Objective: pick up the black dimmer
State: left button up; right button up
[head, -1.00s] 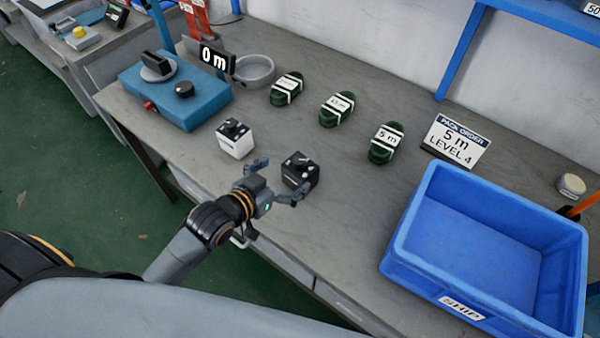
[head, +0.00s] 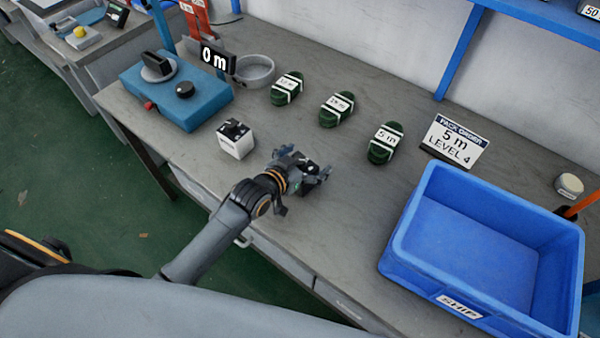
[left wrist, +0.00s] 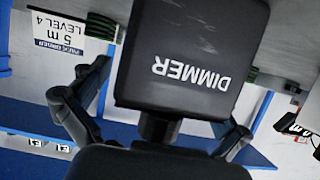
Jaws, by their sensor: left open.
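The black dimmer (head: 309,167) sits on the grey bench, partly hidden by my left gripper (head: 303,164). The gripper is open, with one finger on either side of the dimmer. In the left wrist view the dimmer (left wrist: 190,60) fills the upper middle, its DIMMER lettering upside down. The two fingers of my left gripper (left wrist: 158,105) stand apart to its left and right. I cannot tell whether they touch it. My right gripper is not in view.
A white dimmer-like box (head: 236,146) stands close on the left. Several green cable coils (head: 337,108) lie behind. A blue SHIP crate (head: 405,262) is at the right, a sign (head: 456,140) behind it. A blue machine (head: 190,108) with a 0 m display stands at the left.

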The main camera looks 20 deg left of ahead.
pick_arm(q)
jog(key=c, duration=1.4)
jog(key=shift+c, duration=0.2)
